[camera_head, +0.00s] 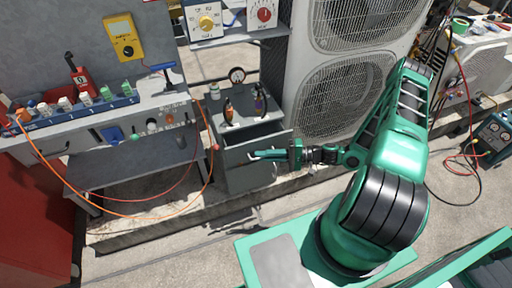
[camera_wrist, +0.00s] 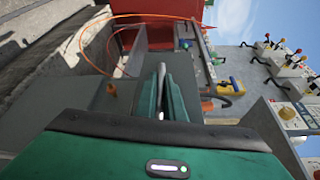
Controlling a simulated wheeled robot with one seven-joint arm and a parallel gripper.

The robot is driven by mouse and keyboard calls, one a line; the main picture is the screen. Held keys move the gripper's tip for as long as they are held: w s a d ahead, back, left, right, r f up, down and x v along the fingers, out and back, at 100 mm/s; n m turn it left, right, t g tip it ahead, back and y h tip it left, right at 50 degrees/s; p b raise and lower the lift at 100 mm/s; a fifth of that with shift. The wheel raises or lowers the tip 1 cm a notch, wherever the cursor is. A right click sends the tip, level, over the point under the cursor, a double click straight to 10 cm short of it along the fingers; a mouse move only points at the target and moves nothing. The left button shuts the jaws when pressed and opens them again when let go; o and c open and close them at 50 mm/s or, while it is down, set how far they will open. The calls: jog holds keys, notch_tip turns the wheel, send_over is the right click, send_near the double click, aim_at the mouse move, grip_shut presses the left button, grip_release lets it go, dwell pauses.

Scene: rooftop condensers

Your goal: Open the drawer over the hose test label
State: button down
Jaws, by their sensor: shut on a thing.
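A small grey drawer cabinet (camera_head: 245,178) stands beside the bench, left of the condenser. Its top drawer (camera_head: 250,146) appears pulled part way out, with a dark gap behind its front. My gripper (camera_head: 264,154) reaches in from the right and is at the drawer front. In the wrist view my green fingers (camera_wrist: 164,98) are shut on a slim metal bar handle (camera_wrist: 161,82). The grey drawer front shows beyond them. I cannot read any hose test label; my gripper covers part of the front.
Tools with dark handles (camera_head: 260,103) and a round gauge (camera_head: 237,75) are at the cabinet's top. Orange hose (camera_head: 160,217) loops down left of it. The bench (camera_head: 110,115) stands left, the condenser (camera_head: 340,95) behind right. Concrete floor in front is clear.

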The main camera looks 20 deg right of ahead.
jog(key=s, duration=0.9)
jog(key=shift+s+d, duration=0.25)
jog(key=shift+s, duration=0.15)
jog(key=shift+f, duration=0.1)
jog(key=c, duration=1.9)
grip_release()
jog(key=shift+o, duration=0.2)
jog(key=f+v, duration=0.1)
jog(key=v, duration=0.9)
jog(key=shift+d+r, duration=0.35)
jog(key=shift+r, duration=0.2)
jog(key=shift+s+r, duration=0.1)
jog(key=shift+s, duration=0.05)
